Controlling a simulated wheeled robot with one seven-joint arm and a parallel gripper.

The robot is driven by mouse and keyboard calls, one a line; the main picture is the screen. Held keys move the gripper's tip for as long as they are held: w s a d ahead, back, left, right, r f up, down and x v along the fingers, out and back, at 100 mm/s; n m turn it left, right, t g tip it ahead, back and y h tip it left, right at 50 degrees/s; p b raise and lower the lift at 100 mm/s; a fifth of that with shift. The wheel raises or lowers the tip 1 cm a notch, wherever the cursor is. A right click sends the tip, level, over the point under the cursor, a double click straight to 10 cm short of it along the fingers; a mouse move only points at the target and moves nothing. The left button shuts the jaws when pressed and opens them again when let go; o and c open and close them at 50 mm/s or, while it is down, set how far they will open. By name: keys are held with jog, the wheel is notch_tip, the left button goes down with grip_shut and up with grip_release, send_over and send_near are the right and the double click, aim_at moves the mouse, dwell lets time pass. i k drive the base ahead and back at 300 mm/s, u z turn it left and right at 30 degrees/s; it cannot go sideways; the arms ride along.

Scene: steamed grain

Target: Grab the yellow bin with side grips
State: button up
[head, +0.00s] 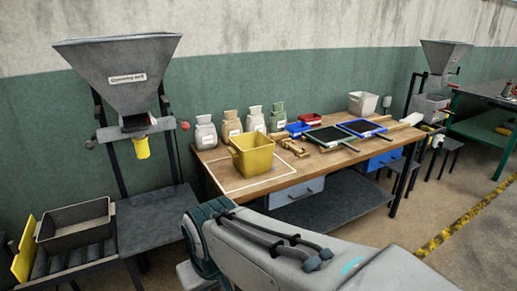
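The yellow bin (252,154) stands upright on the left part of the wooden workbench (290,178), by a white outlined area. A small grip shows on its left side; the far side is not clear. Part of my arm reaches up from the bottom of the head view, in front of the bench and below the bin. My gripper cannot be made out, so its fingers and anything in them are hidden.
Several sacks (230,125) stand behind the bin. Wooden pieces (293,146) and framed dark trays (327,136) lie to its right. A grey hopper (120,75) stands left, above a yellow cup (141,148). A dark crate (75,231) sits lower left.

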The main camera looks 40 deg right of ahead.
aim_at(251, 153)
jog(key=z, duration=0.65)
jog(key=i, duration=1.9)
jog(key=z, duration=0.3)
